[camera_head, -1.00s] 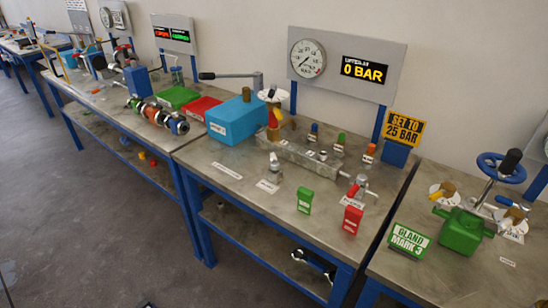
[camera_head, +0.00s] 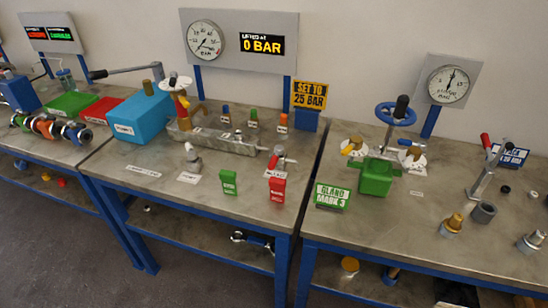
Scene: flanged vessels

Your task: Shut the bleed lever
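A small valve with a red lever (camera_head: 275,160) sits at the right end of a grey metal block (camera_head: 225,140) on the middle bench. A small tag lies in front of it, too small to read, so I cannot tell for sure that this is the bleed lever or how far it is turned. My gripper is not in view.
A blue tank (camera_head: 140,118) with a long pump handle (camera_head: 130,71) stands left of the block. Green (camera_head: 229,182) and red (camera_head: 277,189) upright tags stand in front. A gauge board (camera_head: 240,45) reads 0 BAR. A green clamp vessel (camera_head: 376,176) is on the right bench.

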